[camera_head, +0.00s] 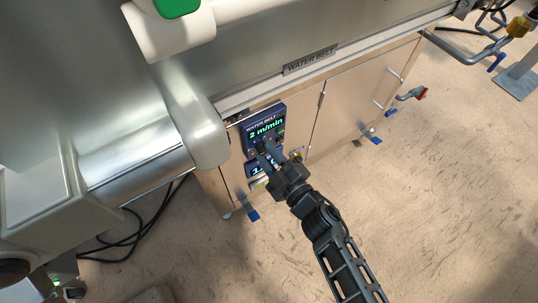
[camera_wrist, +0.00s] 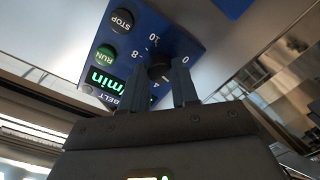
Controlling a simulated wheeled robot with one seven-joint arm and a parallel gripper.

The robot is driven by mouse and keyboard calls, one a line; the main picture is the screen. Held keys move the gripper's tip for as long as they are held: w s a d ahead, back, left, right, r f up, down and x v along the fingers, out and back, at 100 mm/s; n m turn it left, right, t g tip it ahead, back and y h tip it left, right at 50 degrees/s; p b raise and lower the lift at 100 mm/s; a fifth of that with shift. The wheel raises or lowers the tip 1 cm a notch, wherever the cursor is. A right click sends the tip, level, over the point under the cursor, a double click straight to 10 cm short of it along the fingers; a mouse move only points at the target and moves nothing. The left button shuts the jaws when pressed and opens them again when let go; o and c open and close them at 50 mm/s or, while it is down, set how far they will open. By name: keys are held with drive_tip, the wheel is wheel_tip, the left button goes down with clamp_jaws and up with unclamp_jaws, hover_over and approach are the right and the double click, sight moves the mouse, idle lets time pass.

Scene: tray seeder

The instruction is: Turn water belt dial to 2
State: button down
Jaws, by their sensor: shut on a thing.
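The blue water belt control box (camera_head: 250,122) is on the cabinet front under the "WATER BELT" label, and its display reads 2 m/min in green. It also fills the upper middle of the wrist view (camera_wrist: 192,42), with number marks around a dark dial (camera_wrist: 158,68). My gripper (camera_head: 264,150) reaches the box from the lower right. In the wrist view my gripper (camera_wrist: 180,80) has its two fingers at the dial, shut on it. The fingers hide part of the dial, and its pointer cannot be made out.
A black STOP button (camera_wrist: 122,20) and a green RUN button (camera_wrist: 105,54) sit on the box near the dial. A second display box (camera_head: 254,168) is just below, partly hidden by my gripper. Pipes with a red handle (camera_head: 422,93) stand to the right. The floor in front is clear.

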idle(0.3)
drive_tip(key=c, duration=0.8)
unclamp_jaws()
drive_tip(key=shift+c, duration=0.2)
drive_tip(key=p+v, duration=0.1)
drive_tip(key=v, duration=0.7)
